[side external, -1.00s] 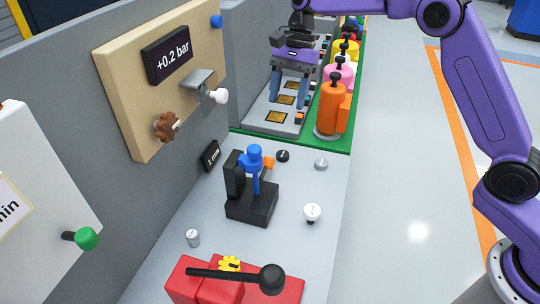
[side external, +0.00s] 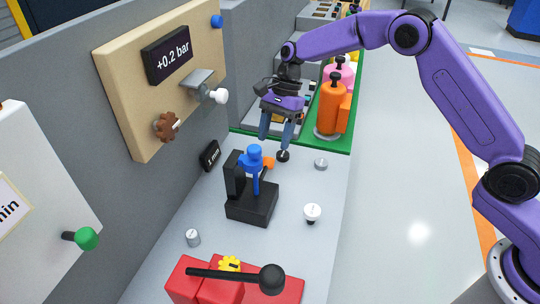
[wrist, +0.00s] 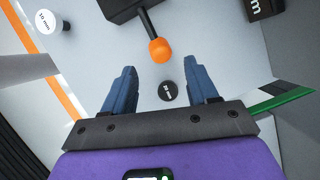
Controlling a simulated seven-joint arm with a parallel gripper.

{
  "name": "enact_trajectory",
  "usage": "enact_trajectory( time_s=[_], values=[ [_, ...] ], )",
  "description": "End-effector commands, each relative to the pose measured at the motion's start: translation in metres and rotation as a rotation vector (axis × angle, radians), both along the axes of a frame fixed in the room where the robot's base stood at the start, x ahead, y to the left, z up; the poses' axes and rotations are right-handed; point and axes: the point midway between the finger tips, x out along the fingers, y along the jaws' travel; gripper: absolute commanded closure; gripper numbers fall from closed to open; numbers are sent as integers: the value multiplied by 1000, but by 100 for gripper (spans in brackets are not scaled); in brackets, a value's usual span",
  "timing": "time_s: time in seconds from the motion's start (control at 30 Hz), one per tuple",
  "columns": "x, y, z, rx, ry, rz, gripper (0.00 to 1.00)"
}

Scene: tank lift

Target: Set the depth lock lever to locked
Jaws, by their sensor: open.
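A short lever with an orange ball knob (side external: 268,163) sticks out from the black stand (side external: 252,203) with a blue upright part (side external: 255,165). In the wrist view the orange knob (wrist: 162,50) sits on a dark rod leaving the black block (wrist: 125,8). My gripper (side external: 274,145) points down, above and behind the knob in the side view. In the wrist view my gripper (wrist: 161,70) has its blue fingers spread apart with nothing held. The knob shows just beyond the fingertips, between their lines. No lock marking is readable.
A black round gauge piece (wrist: 167,91) lies below between the fingers. The orange cylinder (side external: 332,108) is behind. The grey wall (side external: 150,205) borders the left.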

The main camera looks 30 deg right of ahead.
Motion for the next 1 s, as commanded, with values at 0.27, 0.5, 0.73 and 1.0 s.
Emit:
enact_trajectory(
  time_s=[0.27,0.5,0.73,1.0],
  values=[
    [-9,14,-42,-1,3,0,42],
    [-11,20,-56,0,1,0,42],
    [-11,20,-57,-1,0,0,42],
    [-11,20,-57,0,0,0,100]
  ],
)
